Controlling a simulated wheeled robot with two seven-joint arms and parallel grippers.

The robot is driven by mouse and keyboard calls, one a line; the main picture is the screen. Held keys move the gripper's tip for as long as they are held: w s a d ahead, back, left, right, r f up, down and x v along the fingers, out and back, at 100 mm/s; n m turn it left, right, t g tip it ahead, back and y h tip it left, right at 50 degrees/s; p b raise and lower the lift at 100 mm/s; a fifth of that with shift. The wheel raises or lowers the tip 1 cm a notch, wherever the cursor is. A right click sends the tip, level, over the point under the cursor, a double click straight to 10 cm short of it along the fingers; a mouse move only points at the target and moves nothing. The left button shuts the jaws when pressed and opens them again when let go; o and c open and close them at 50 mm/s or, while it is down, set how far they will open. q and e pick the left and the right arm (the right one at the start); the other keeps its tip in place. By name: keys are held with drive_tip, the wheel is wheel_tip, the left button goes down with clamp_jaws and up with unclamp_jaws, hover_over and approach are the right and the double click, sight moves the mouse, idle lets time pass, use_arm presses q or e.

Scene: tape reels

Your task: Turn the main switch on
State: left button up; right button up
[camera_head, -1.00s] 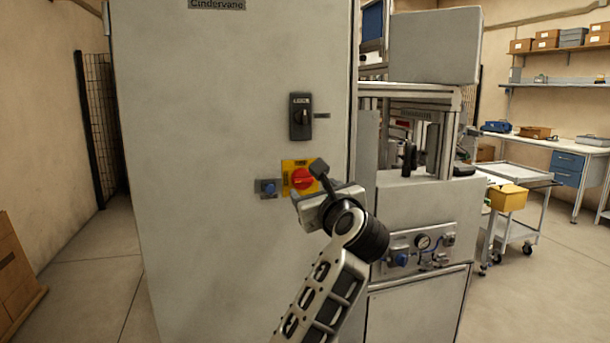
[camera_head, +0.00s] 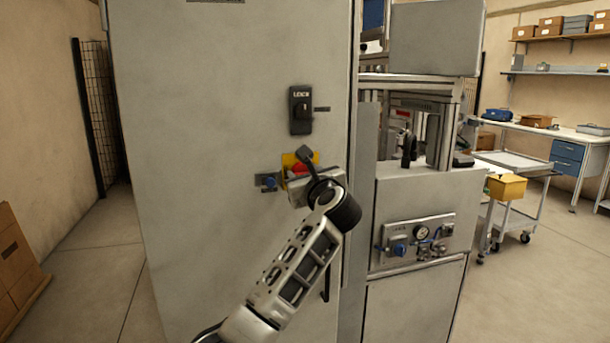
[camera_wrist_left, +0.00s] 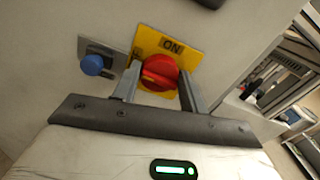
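The main switch is a red rotary knob (camera_wrist_left: 158,73) on a yellow plate (camera_wrist_left: 143,42) marked ON at the top, on the grey cabinet front. In the head view, only part of the red knob (camera_head: 300,170) shows behind my left gripper (camera_head: 306,178). In the left wrist view, the two fingers of my left gripper (camera_wrist_left: 158,85) stand apart on either side of the knob's lower part. Contact between fingers and knob cannot be told. The knob's exact pointing direction is unclear, and the left finger hides part of the plate. My right gripper is not in view.
A blue button (camera_wrist_left: 92,65) sits just left of the yellow plate. A black lock switch (camera_head: 301,110) is above it on the cabinet (camera_head: 210,130). A machine with a gauge panel (camera_head: 415,240) stands to the right. Open floor lies to the left.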

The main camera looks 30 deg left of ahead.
use_arm(q)
drive_tip(key=shift+m, duration=0.4)
drive_tip(key=m, duration=1.7)
drive_tip(key=shift+w+d+f, duration=0.15)
idle(0.4)
drive_tip(key=o, duration=1)
